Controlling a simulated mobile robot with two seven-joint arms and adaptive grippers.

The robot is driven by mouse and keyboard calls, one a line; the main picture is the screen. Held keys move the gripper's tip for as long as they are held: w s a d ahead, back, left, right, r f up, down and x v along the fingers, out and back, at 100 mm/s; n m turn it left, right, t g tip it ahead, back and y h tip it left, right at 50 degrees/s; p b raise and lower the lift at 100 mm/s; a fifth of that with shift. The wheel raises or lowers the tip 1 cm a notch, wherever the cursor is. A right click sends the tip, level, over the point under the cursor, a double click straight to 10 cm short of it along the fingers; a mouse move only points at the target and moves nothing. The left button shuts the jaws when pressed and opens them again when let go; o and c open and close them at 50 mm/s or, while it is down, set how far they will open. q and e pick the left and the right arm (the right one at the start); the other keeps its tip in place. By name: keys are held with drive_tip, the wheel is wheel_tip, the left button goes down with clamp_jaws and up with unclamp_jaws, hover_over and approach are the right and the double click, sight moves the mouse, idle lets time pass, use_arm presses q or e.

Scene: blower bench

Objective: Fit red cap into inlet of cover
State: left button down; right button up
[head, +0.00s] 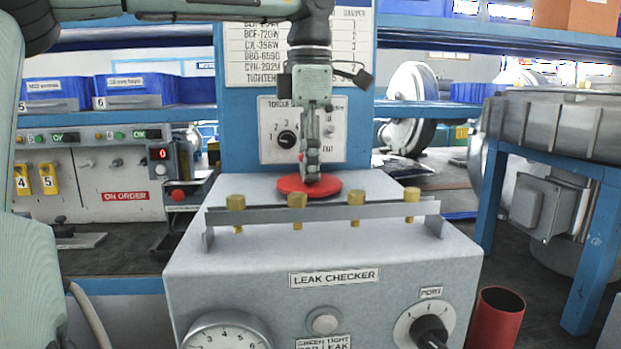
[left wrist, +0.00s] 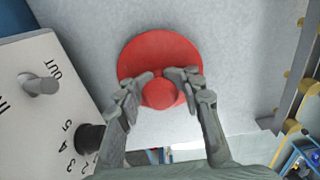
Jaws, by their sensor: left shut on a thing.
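The red cap (head: 318,189) is a round disc with a knob on top. It is at the top of the grey leak checker box (head: 230,264), behind a rail with brass knobs. My left gripper (head: 311,180) points straight down over the cap. In the left wrist view the cap (left wrist: 160,52) shows from above, and the fingers (left wrist: 160,90) are closed on both sides of its knob. Whether the disc touches the box top I cannot tell. The cover with its inlet is not clearly identifiable in these frames. My right gripper is not in view.
The metal rail with brass knobs (head: 356,198) runs along the front of the box top. A torque selector panel (head: 287,138) stands close behind the gripper. A red cylinder (head: 496,318) stands right of the box. A large round metal housing (head: 550,125) is on a blue stand at right.

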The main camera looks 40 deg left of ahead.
use_arm(q)
drive_tip(key=shift+r+p, duration=0.75)
drive_tip(key=shift+r, duration=1.1)
drive_tip(key=shift+r, duration=0.1)
